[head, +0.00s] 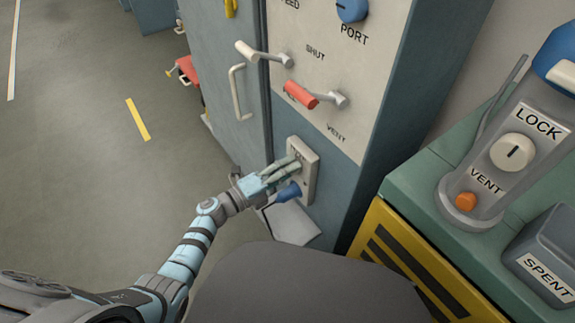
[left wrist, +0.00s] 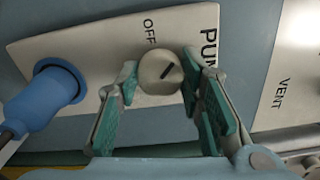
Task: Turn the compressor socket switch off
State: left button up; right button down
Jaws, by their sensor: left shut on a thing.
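A pale socket plate (head: 312,172) is on the blue cabinet's front, low down. In the left wrist view the plate (left wrist: 100,45) carries a round cream switch knob (left wrist: 152,72) with a short dark slanted mark. The word OFF is above it, and the mark does not point at it. Beside it is a larger label beginning "PU", its rest hidden by a finger; I see no compressor label. A blue plug (left wrist: 42,100) sits in the plate, also visible in the head view (head: 288,193). My left gripper (head: 284,168) (left wrist: 160,92) is shut on the knob, a finger on each side.
Above the plate, a cream panel (head: 350,70) carries a red-handled lever (head: 300,95) and a cream lever (head: 252,52). A green-topped yellow cabinet (head: 405,235) with a LOCK/VENT device (head: 515,150) stands to the right. Open floor lies left.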

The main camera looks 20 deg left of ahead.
pick_arm(q)
jog(key=shift+r+n+p, duration=0.1)
jog(key=shift+n+p, duration=0.3)
jog(key=shift+n, duration=0.5)
jog(key=n+p, duration=0.1)
jog(key=n, duration=0.2)
jog(key=shift+n, duration=0.3)
jog(key=shift+n+p, duration=0.65)
jog(key=shift+n, duration=0.85)
pick_arm(e)
jog(key=shift+s+a+r, duration=0.15)
jog(key=shift+s+r, duration=0.4)
jog(key=shift+r, duration=0.2)
jog(key=shift+s+a+r, duration=0.1)
jog(key=shift+s+r, duration=0.4)
jog(key=shift+r, duration=0.25)
pick_arm(q)
jog(key=o, duration=1.2)
jog(key=shift+c, duration=0.2)
